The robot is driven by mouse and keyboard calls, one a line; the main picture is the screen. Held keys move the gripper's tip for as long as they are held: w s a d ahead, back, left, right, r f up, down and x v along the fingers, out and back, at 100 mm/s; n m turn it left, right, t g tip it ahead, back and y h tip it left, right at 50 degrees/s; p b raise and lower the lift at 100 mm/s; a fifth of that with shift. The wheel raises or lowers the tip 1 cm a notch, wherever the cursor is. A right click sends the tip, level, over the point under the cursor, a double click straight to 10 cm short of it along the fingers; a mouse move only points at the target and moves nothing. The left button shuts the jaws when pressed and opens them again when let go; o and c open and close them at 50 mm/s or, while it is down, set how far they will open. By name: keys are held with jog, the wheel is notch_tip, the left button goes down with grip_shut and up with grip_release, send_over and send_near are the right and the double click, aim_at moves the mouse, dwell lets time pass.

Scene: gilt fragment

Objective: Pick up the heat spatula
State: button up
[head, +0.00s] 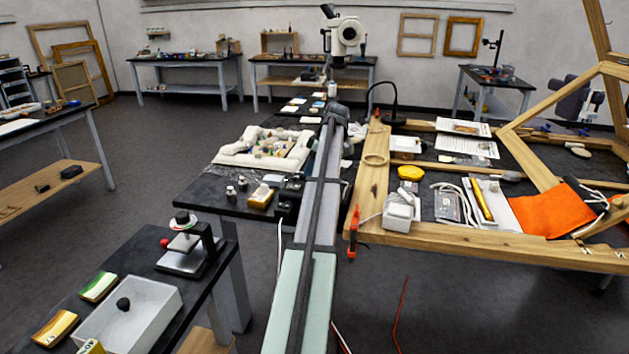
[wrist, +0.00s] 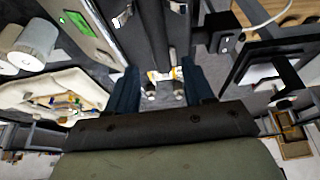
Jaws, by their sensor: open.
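A slim yellow-handled tool (head: 481,199), which looks like the heat spatula, lies on a white sheet on the right-hand wooden-edged bench in the head view. A pale cable lies beside it, and a small white box (head: 401,211) stands to its left near the bench's front edge. I cannot make the tool out in the wrist view. My gripper (wrist: 159,67) shows two dark blue fingers spread apart with nothing held between them. My arm reaches forward up the middle of the head view, so the gripper is left of the tool and well apart from it. Its fingertips are hard to see there.
An orange cloth (head: 552,211) lies right of the tool, and a yellow object (head: 410,173) lies behind the white box. A wooden frame (head: 562,95) rises at the right. A white cushioned tray (head: 236,160) with fragments sits left of my arm.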

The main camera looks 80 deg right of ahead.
jog(key=x, duration=0.4)
jog(key=shift+a+f, duration=0.15)
jog(key=shift+f, duration=0.3)
jog(key=shift+c, duration=0.2)
grip_shut()
